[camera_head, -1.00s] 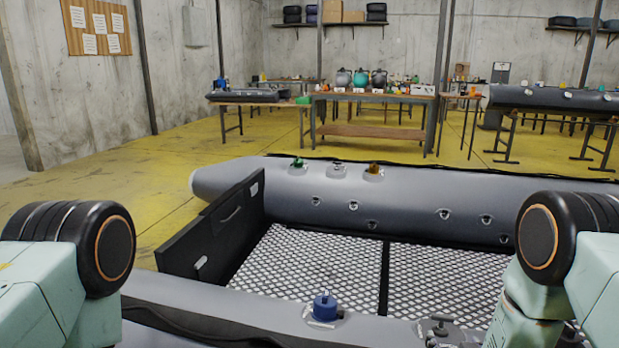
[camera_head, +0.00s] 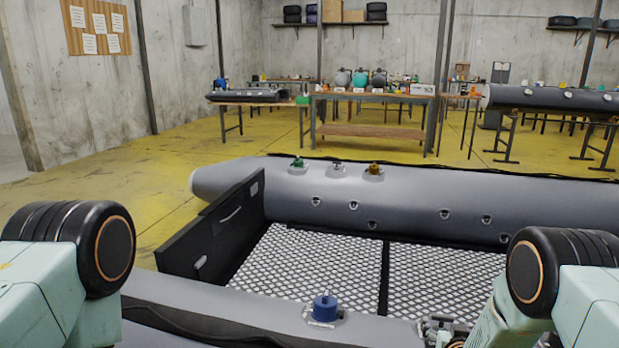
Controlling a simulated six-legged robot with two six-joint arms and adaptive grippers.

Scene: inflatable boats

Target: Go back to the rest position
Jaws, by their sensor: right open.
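My right arm comes in at the lower right. Its gripper (camera_head: 440,328) shows only in part at the bottom edge, over the near tube of the grey inflatable boat (camera_head: 420,205), with its jaws open. I see nothing held in it. My left arm comes in at the lower left, and its gripper is out of the picture. A blue valve cap (camera_head: 324,307) sits on the near tube, left of my right gripper. A green cap (camera_head: 298,163) and a brown-orange cap (camera_head: 374,168) sit on the far tube.
A black transom board (camera_head: 215,235) closes the boat's left end. Behind the boat, a workbench (camera_head: 372,97) holds several pots and small parts. Another grey tube (camera_head: 560,98) lies on trestles at the right. The yellow floor (camera_head: 100,200) is clear at the left.

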